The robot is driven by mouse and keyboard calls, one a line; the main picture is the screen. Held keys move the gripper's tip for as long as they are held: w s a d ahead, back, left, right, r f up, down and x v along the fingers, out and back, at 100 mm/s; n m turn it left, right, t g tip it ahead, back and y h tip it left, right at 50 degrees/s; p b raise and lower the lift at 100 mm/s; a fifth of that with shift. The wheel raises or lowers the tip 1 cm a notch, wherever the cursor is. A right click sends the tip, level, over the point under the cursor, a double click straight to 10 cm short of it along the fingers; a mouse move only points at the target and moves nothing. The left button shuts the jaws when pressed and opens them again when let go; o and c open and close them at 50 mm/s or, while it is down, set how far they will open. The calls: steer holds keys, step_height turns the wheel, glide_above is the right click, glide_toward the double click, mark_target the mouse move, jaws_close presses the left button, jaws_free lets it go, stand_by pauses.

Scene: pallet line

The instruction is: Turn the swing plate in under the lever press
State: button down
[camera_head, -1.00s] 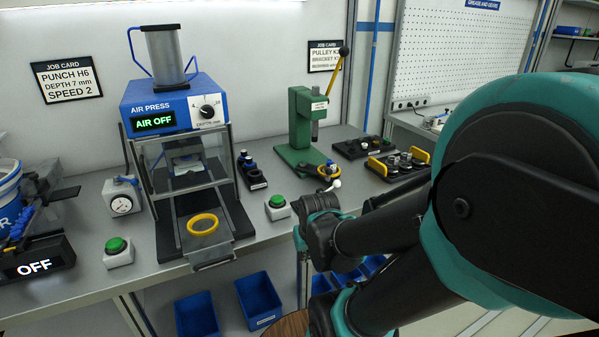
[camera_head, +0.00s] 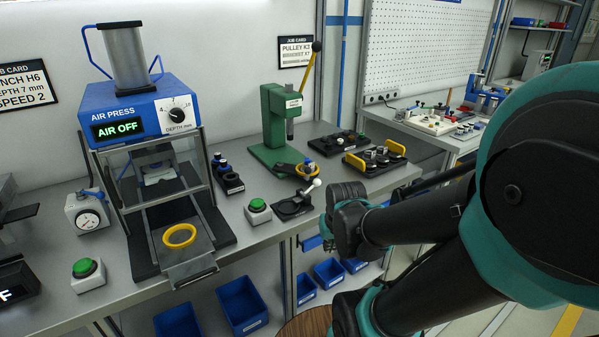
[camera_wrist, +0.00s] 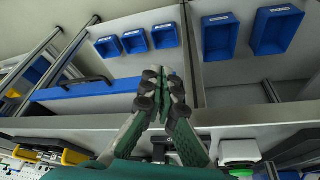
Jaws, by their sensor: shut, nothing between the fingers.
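The green lever press (camera_head: 275,130) stands on the bench in the head view, its yellow lever (camera_head: 308,70) raised with a black knob on top. My gripper (camera_wrist: 161,76) is shut and empty in the wrist view, past the bench's front edge. In the head view, my wrist hides most of it.
The air press (camera_head: 135,115) stands left, with a yellow ring (camera_head: 179,236) on its slide. A green button (camera_head: 257,205) sits between the presses. A yellow-handled tray (camera_head: 376,160) lies right of the lever press. Blue bins (camera_head: 242,305) are below the bench.

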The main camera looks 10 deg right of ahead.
steer(key=w+a+r+m, duration=0.1)
steer(key=w+r, duration=0.2)
steer(key=w, duration=0.1)
steer(key=w+r+m+h, duration=0.1)
steer(key=w+r, duration=0.2)
steer(key=w, duration=0.1)
steer(key=w+a+r+m, duration=0.1)
steer(key=w+r, duration=0.2)
steer(key=w, duration=0.2)
steer(key=shift+a+r, duration=0.1)
steer(key=shift+a, duration=0.25)
steer(key=w+a+r+m+h, duration=0.1)
steer(key=w+a+r+m, duration=0.2)
steer(key=w+r, duration=0.4)
steer(key=shift+w+a+g, duration=0.3)
steer(key=shift+w+a, duration=0.05)
steer(key=shift+w, duration=0.4)
steer(key=shift+f, duration=0.1)
steer(key=x, duration=0.9)
steer(key=shift+w+d+f, duration=0.1)
steer(key=shift+d+f, duration=0.1)
steer(key=shift+f, duration=0.05)
steer(key=w+d, duration=0.1)
steer(key=w, duration=0.1)
steer(key=shift+w+d+f, duration=0.15)
steer(key=shift+w+d, duration=0.2)
steer(key=shift+d, duration=0.05)
steer(key=shift+w+d, duration=0.25)
steer(key=shift+w, duration=0.15)
steer(key=shift+d, duration=0.15)
